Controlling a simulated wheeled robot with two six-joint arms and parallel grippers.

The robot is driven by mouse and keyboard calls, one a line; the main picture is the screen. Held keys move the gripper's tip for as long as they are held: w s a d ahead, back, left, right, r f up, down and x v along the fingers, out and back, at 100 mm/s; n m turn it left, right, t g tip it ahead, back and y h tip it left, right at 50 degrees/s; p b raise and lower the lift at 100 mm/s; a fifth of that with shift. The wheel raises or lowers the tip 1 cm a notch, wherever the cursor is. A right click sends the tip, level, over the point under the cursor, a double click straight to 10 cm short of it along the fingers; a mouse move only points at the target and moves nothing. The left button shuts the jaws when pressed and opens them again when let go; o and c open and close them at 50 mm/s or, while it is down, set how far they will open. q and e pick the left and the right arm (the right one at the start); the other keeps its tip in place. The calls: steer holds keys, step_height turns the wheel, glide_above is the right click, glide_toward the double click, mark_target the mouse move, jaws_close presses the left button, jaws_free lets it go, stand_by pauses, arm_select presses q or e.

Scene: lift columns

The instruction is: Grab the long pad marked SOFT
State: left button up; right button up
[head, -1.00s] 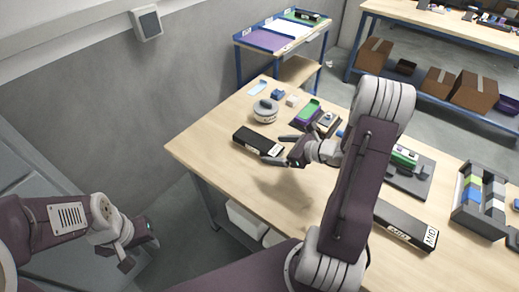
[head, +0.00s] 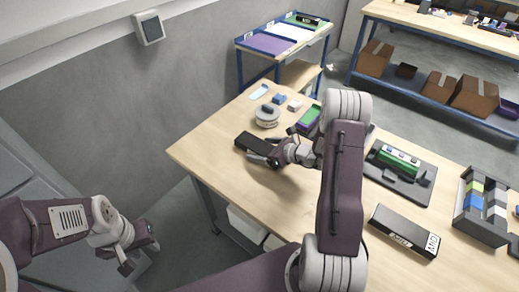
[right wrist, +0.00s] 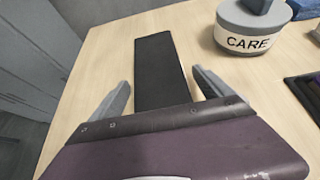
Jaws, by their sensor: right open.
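A long black pad (head: 247,142) lies near the left edge of the wooden table in the head view; its label cannot be read now. In the right wrist view the pad (right wrist: 160,62) runs lengthwise between the two fingers. My right gripper (head: 266,151) is open at the pad's near end, its fingers on either side with gaps to the pad; it also shows in the right wrist view (right wrist: 161,78). A second long black pad (head: 402,231), with a label resembling MIDI, lies at the table's front right. My left gripper (head: 140,250) hangs left of the table; its jaws are unclear.
A round grey container (right wrist: 250,30) marked CARE stands right of the pad. Small blue and white blocks and a purple-green tray (head: 309,119) are behind it. A dark fixture (head: 398,173) and a block rack (head: 483,209) stand right. The table's front left is clear.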

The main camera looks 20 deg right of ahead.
mark_target(263, 147)
jaws_close()
step_height(263, 147, up, 5)
steer(key=shift+f, duration=0.2)
steer(key=w+r, duration=0.6)
steer(key=w, duration=0.5)
steer(key=shift+w+d+r+p, duration=0.15)
steer(key=shift+w+d+p, duration=0.1)
steer(key=shift+d+p, duration=0.1)
